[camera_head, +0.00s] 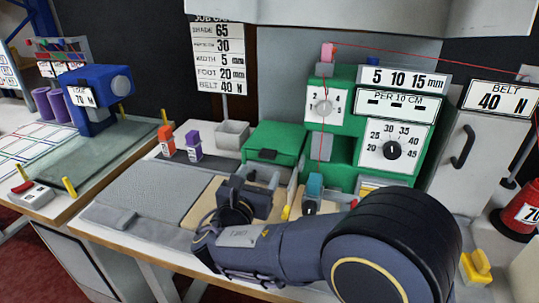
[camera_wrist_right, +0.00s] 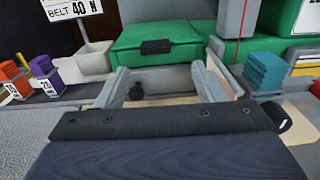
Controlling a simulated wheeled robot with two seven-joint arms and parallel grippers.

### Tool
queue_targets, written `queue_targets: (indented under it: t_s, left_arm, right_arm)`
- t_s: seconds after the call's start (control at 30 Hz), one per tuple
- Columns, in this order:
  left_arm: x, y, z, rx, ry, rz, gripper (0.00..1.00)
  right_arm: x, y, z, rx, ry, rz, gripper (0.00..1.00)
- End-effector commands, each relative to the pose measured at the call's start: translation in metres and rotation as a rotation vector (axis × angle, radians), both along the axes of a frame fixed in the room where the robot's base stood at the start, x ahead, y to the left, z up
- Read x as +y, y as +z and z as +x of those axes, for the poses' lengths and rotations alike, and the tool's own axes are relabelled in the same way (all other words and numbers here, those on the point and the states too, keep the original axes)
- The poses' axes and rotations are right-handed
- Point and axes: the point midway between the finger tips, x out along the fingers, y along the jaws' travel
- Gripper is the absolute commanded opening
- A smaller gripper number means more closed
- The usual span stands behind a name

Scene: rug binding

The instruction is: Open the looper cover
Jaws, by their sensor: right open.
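The looper cover looks to be the green box lid (camera_head: 277,142) with a small dark handle (camera_head: 268,154), at the left of the green machine. It is down. In the right wrist view the green cover (camera_wrist_right: 165,36) and its dark handle (camera_wrist_right: 156,47) are straight ahead of the fingers. My right gripper (camera_head: 264,176) is in front of and below the cover. Its two grey fingers (camera_wrist_right: 160,72) are apart with nothing between them, and I see no contact with the handle. My left gripper is not in view.
The green machine (camera_head: 345,127) with dials stands behind, a red thread running down it. A teal block (camera_head: 314,185) is right of my gripper. Orange (camera_head: 166,141) and purple (camera_head: 193,146) blocks and a grey bin (camera_head: 233,134) are left of the cover. The grey plate (camera_head: 150,188) is clear.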

Motion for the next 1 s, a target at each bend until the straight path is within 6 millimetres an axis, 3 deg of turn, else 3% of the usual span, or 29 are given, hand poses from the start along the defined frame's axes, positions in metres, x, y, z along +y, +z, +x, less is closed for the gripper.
queue_targets:
  t_s: [0.17, 0.6, 0.97, 1.0]
  left_arm:
    - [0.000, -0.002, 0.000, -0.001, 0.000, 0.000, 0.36]
    - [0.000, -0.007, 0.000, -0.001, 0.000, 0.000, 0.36]
    - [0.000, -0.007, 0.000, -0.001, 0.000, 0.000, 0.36]
    - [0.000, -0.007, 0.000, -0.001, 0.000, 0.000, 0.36]
  right_arm:
    - [0.004, 0.000, 0.007, -0.009, 0.014, -0.014, 0.63]
    - [-0.017, -0.001, 0.067, -0.008, 0.012, -0.011, 0.63]
    - [-0.018, -0.001, 0.073, -0.007, 0.014, -0.012, 0.63]
    - [-0.018, -0.001, 0.073, -0.007, 0.014, -0.012, 0.59]
